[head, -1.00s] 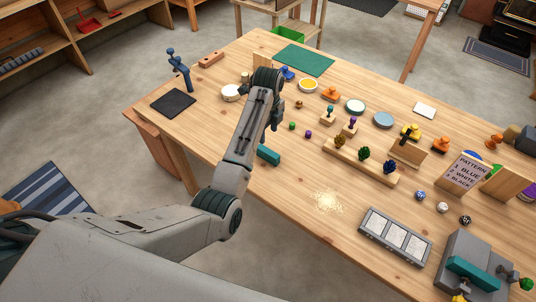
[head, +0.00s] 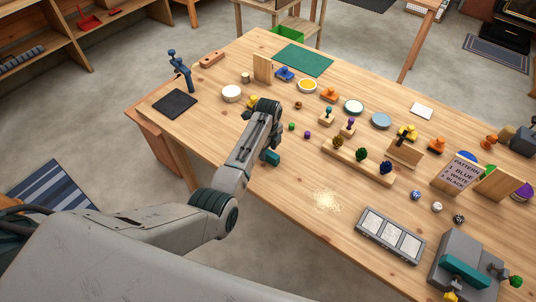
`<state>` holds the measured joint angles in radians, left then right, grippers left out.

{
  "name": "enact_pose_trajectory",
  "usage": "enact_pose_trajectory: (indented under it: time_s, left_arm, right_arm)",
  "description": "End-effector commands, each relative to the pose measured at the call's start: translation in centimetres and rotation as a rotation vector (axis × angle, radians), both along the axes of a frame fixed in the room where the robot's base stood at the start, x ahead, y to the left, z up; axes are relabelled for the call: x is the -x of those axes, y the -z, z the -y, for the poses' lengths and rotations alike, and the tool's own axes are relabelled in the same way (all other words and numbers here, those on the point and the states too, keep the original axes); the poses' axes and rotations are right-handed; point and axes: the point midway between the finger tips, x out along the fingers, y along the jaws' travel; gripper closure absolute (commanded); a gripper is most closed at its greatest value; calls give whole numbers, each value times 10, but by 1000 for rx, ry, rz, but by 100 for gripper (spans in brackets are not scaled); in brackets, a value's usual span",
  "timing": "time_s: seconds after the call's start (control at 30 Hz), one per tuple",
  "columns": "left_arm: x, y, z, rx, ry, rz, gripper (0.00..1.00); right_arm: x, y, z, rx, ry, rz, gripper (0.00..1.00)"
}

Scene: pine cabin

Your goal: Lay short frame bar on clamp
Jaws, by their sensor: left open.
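The short teal bar (head: 273,158) lies on the table near its front edge, its left part hidden behind my left forearm. My left gripper (head: 272,147) points down just above the bar. It is open, its fingers mostly hidden by the wrist, and I cannot tell whether they are around the bar. The grey clamp block (head: 450,250) stands at the lower right. A longer teal bar (head: 464,271) lies on it, with a yellow knob (head: 452,296) and a green knob (head: 515,282) beside it. My right gripper is not in view.
A grey tray with white panels (head: 390,236) stands left of the clamp. A wooden rack (head: 345,166) with several dark clusters is right of the bar. Pale crumbs (head: 326,201) lie between bar and tray. A pattern sign (head: 458,173) stands at the right.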

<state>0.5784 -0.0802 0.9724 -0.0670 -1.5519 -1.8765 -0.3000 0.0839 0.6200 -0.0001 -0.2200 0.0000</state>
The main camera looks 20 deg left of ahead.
Motion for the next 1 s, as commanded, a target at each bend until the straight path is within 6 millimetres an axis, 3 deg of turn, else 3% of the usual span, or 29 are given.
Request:
enact_pose_trajectory:
  time_s: [0.1,0.33,0.77,1.0]
  left_arm:
    - [0,0,0,0,0,0,53]
    - [0,0,0,0,0,0,98]
    - [0,-5,0,0,0,1,100]
    - [-2,-35,0,0,0,6,100]
  right_arm:
    - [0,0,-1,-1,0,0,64]
    - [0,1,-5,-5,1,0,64]
    - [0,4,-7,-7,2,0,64]
    - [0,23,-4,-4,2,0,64]
